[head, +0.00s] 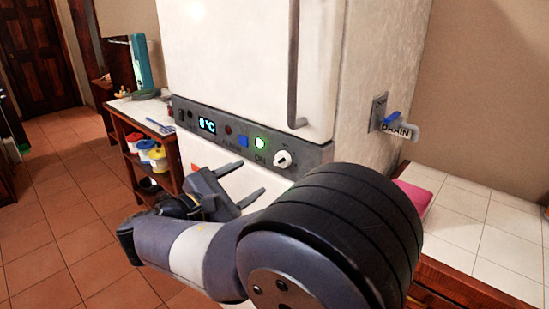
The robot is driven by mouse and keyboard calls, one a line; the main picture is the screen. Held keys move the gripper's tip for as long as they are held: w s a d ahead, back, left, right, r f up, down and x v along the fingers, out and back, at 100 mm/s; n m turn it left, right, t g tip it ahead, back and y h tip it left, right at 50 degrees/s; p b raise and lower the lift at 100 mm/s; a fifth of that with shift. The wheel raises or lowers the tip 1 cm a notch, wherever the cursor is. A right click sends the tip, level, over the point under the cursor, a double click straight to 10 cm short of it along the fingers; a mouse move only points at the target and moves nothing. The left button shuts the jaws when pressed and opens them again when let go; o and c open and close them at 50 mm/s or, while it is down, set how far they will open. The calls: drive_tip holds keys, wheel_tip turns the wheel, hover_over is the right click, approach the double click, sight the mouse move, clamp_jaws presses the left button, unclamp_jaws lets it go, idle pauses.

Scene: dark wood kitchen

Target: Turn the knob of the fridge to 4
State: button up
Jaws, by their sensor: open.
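The white fridge (235,55) stands in the middle of the head view. A dark control panel (313,153) runs across its front. The round white knob (283,159) is at the panel's right part, with a dark mark on its face; the number it points at is too small to read. My gripper (246,181) is open and empty, its two fingers pointing right, below the panel and lower left of the knob. It appears apart from the knob. My arm covers the lower front of the fridge.
The panel also has a display (207,125) reading about 8°C, a blue button (243,141) and a lit green light (260,143). A drain tap (397,127) with a blue handle is on the fridge's right side. A tiled counter (485,215) is right; a shelf (135,150) is left.

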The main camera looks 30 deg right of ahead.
sight(277, 163)
drive_tip(key=x, duration=0.9)
drive_tip(key=shift+d+f, duration=0.1)
drive_tip(key=shift+d, duration=0.15)
drive_tip(key=c, duration=1)
drive_tip(key=shift+o, duration=0.2)
